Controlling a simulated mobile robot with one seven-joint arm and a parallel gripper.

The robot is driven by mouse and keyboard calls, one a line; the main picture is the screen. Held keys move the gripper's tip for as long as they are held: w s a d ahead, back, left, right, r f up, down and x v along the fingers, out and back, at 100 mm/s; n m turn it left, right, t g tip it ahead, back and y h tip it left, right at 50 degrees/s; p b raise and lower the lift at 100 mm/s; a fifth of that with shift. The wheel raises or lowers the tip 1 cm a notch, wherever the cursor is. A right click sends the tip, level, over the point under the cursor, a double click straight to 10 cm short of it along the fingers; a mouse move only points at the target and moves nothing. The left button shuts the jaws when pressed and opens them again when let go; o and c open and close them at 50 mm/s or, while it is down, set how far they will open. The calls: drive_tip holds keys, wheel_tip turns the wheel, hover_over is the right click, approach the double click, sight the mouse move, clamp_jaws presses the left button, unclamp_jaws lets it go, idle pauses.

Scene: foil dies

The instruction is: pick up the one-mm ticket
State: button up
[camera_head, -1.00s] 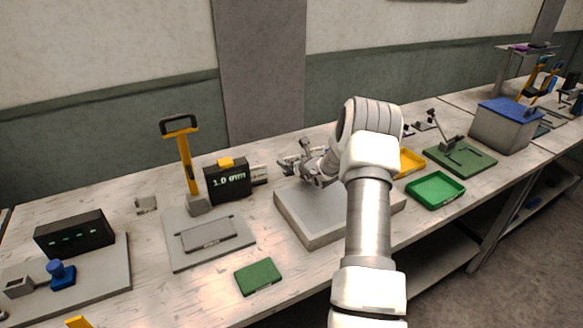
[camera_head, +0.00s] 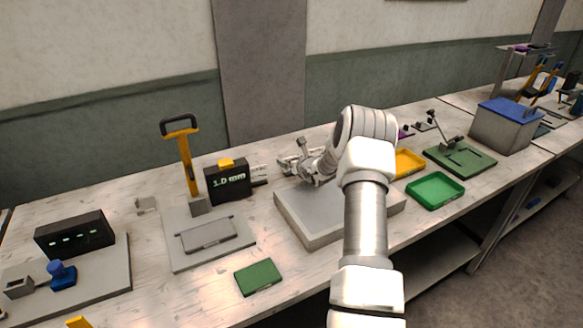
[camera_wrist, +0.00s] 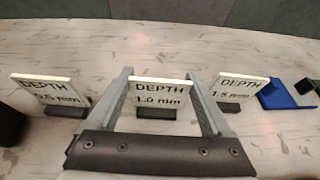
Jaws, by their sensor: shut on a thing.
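The one-mm ticket (camera_wrist: 160,92) is a small pale upright plate reading "DEPTH 1.0 mm", seen in the middle of the wrist view. It stands at a dark holder (camera_wrist: 157,113); I cannot tell whether it is clear of it. My gripper (camera_wrist: 160,76) has one finger at each side edge of this ticket and is shut on it. In the head view my gripper (camera_head: 292,165) is at the back of the bench, and the ticket is too small to make out there.
A "0.5 mm" ticket (camera_wrist: 45,90) stands to the left and a "1.5 mm" ticket (camera_wrist: 242,88) to the right, both close. A blue part (camera_wrist: 285,95) lies further right. A black 1.0 mm display (camera_head: 228,182) and a grey slab (camera_head: 310,215) are near my arm.

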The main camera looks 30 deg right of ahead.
drive_tip(key=shift+r, duration=0.1)
drive_tip(key=shift+r, duration=0.6)
wheel_tip(320, 180, up, 3)
drive_tip(key=shift+f, duration=0.1)
drive_tip(key=s+d+r, duration=0.6)
drive_tip(key=s+d, duration=0.1)
drive_tip(key=d, duration=0.2)
drive_tip(key=shift+r+p, duration=0.35)
drive_tip(key=shift+r, duration=0.05)
